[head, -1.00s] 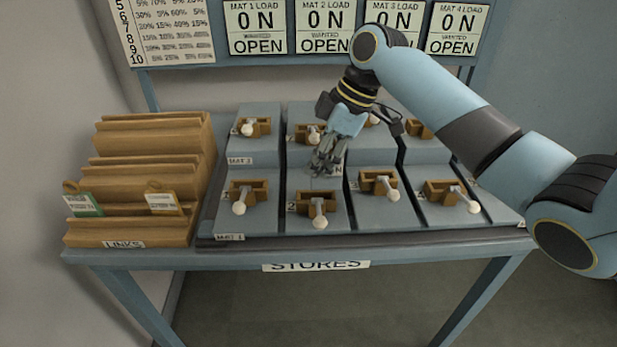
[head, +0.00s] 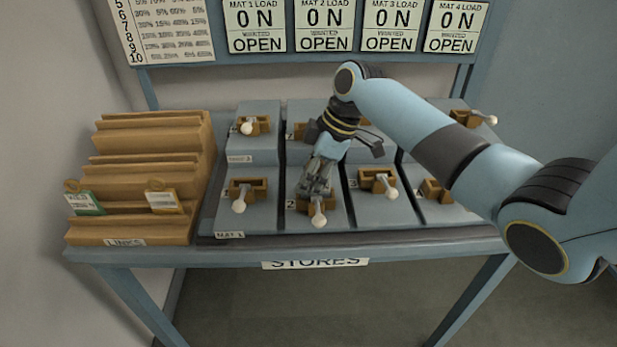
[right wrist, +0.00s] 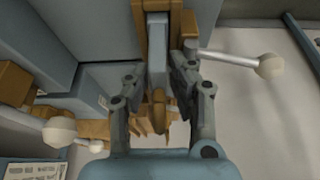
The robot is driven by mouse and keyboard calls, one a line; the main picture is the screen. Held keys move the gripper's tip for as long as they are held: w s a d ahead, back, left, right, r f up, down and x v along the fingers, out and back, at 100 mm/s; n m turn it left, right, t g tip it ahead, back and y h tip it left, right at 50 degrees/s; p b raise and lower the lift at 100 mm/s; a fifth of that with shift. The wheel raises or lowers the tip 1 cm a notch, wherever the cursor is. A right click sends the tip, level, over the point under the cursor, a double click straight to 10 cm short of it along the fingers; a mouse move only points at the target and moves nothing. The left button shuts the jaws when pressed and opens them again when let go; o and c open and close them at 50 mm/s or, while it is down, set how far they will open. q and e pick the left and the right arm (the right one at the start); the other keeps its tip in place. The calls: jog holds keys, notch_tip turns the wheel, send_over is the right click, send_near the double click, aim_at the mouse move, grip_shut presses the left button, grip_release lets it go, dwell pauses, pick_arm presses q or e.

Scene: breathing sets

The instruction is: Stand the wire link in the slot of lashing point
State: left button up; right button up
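My right gripper (head: 316,188) is low over the front-row lashing point marked 2 (head: 303,206). In the right wrist view, its fingers (right wrist: 158,72) stand close on both sides of a narrow blue-grey piece with a rounded brown end (right wrist: 158,105), which I take to be the wire link seen edge-on. Beyond it is the brown block of the lashing point (right wrist: 178,25). Whether the link's lower end is in the slot is hidden. The lever with a white ball (right wrist: 270,67) sticks out beside the fingers. My left gripper is not in view.
Other lashing points with ball levers flank the gripper, including one at left (head: 240,190) and one at right (head: 378,182). Load boards (head: 323,25) stand behind.

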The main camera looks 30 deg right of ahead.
jog(key=shift+r, duration=0.15)
jog(key=b+v, duration=0.1)
jog(key=v, duration=1.1)
